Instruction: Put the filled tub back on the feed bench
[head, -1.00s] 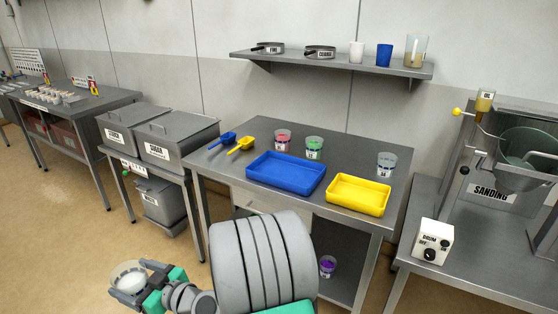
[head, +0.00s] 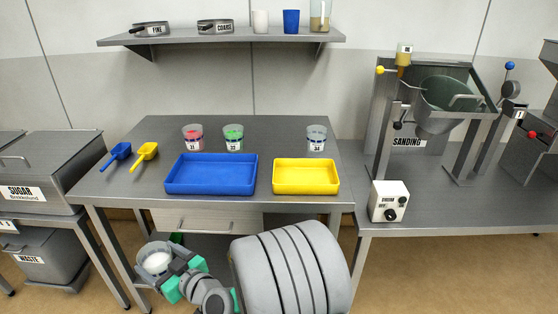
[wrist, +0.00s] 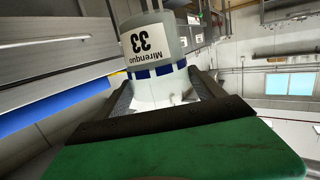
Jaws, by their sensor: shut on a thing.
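My gripper (head: 170,272) is shut on a clear tub (head: 155,258) with white contents, low in front of the central bench in the head view. In the wrist view the tub (wrist: 153,62) sits between the fingers of my gripper (wrist: 160,98); its label reads "Mirenquo 33" above a blue band. The central grey bench (head: 265,145), which I take for the feed bench, bears three similar tubs along its back: one with red contents (head: 193,138), one with green (head: 233,138), and tub 34 (head: 316,138). Bare bench top lies between green and 34.
A blue tray (head: 211,174) and a yellow tray (head: 305,176) lie along the bench's front. Blue (head: 117,154) and yellow (head: 144,156) scoops lie at left. A shelf (head: 225,39) hangs above. The sanding machine (head: 445,105) and control box (head: 389,201) stand right.

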